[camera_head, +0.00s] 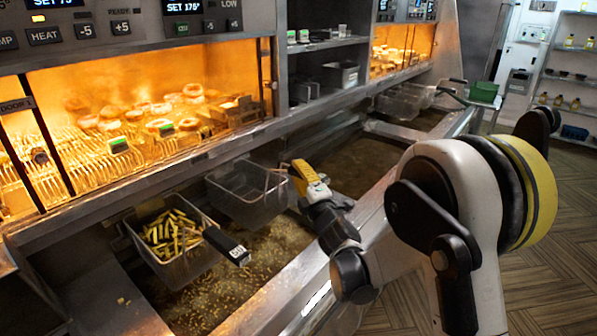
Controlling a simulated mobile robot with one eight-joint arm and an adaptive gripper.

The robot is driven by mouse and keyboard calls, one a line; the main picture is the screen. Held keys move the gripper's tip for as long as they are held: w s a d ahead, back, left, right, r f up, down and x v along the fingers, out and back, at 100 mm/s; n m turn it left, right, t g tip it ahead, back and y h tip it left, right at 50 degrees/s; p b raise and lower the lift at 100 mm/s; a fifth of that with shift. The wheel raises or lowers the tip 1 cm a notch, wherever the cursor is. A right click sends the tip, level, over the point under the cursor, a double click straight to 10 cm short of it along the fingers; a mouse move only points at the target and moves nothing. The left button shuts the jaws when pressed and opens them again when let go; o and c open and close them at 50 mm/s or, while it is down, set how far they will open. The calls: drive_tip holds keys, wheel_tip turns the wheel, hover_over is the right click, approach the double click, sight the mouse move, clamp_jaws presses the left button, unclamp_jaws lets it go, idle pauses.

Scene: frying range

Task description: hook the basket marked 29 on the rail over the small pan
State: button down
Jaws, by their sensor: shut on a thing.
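An empty wire basket (240,203) hangs at the middle of the fryer, by the front of the lit cabinet. My gripper (290,172), with yellow fingers, is at its right side, shut on what looks like its handle; the grip is mostly hidden. No number shows on this basket. A second basket (180,272), holding cut fries, sits to the left, its black handle (227,246) pointing right with a pale mark too small to read surely. A bubbling oil pan (275,243) lies below both. More oil (350,165) lies beyond. I cannot tell which pan is the small one.
Further baskets (400,102) sit at the far end, near a green container (483,92). The lit cabinet (150,85) with food runs along the left. The steel front edge (285,300) borders the pans. Open floor (545,250) lies to the right.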

drive_tip(key=c, duration=1.3)
unclamp_jaws()
drive_tip(key=shift+o, duration=0.2)
